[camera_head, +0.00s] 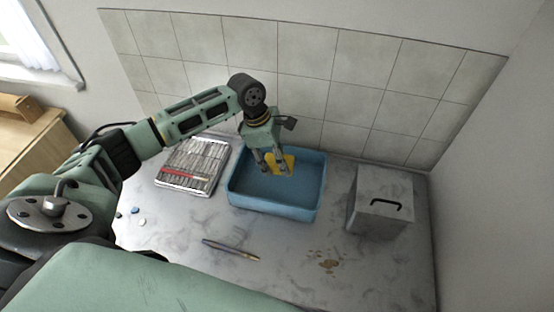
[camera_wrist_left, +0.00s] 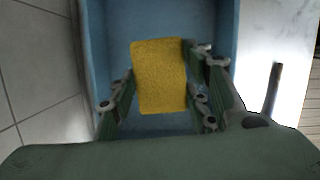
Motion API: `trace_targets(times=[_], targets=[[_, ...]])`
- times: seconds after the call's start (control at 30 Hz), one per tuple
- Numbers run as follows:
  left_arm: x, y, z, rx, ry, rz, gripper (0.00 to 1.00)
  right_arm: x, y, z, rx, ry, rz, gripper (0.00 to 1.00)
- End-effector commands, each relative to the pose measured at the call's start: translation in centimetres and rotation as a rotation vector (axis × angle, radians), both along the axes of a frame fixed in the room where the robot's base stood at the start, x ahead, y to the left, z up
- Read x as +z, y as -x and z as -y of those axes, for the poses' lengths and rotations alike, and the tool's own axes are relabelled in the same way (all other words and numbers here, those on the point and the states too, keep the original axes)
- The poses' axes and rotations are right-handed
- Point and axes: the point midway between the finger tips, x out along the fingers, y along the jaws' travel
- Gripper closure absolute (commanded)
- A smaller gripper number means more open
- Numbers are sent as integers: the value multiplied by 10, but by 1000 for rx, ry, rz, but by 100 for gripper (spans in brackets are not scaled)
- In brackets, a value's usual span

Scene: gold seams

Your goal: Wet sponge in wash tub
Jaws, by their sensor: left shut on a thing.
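A yellow sponge (camera_head: 288,166) is between the fingers of my left gripper (camera_head: 272,167), over the inside of the blue wash tub (camera_head: 268,209). The gripper is shut on it. The left wrist view shows the sponge (camera_wrist_left: 160,76) flat-faced and upright between the fingers (camera_wrist_left: 160,100), with the tub's blue wall (camera_wrist_left: 97,50) around it. I cannot tell whether the sponge touches the tub's floor or any water. My right gripper is out of view.
A tray of pens or tools (camera_head: 194,166) lies left of the tub. A grey box with a black handle (camera_head: 379,202) stands to the right. A pen-like stick (camera_head: 231,249), brown stains (camera_head: 328,263) and small pebbles (camera_head: 139,222) lie in front. A tiled wall closes the back.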

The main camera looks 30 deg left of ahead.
Motion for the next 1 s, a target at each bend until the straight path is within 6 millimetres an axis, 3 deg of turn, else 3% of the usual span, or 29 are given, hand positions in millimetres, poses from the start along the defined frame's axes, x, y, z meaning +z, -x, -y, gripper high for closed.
trace_targets(times=[0.03, 0.17, 0.6, 1.0], targets=[[-9, 0, 0, 0, 0, 1, 77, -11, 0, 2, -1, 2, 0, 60], [-17, 0, 0, 1, -1, 2, 77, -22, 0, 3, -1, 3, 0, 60], [-52, 0, 1, 0, 2, 1, 76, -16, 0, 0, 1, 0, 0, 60], [-57, 0, 0, 0, 0, 0, 76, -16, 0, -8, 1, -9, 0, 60]])
